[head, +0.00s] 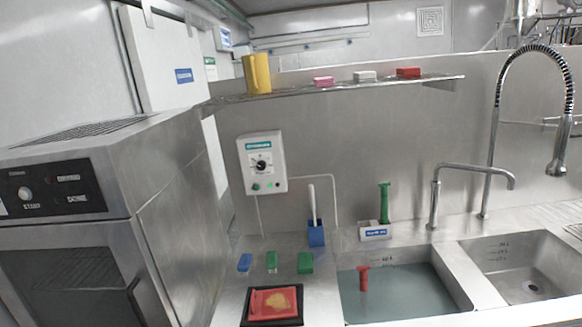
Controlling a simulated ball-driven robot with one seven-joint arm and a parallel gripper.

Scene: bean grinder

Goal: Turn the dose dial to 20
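A white control box (262,163) hangs on the steel wall left of the middle. A black round dial (261,166) sits on a scale on its front. The numbers and the pointer's exact setting are too small to read. I cannot tell from this view whether this is the dose dial, and I see no bean grinder. My gripper is not in view.
A steel oven-like machine (75,215) stands at the left. A counter holds a red block on a black tray (272,321), small coloured pieces and a blue holder (316,236). A water-filled sink (405,290), tall faucet (558,160) and wall shelf (440,79) are at the right.

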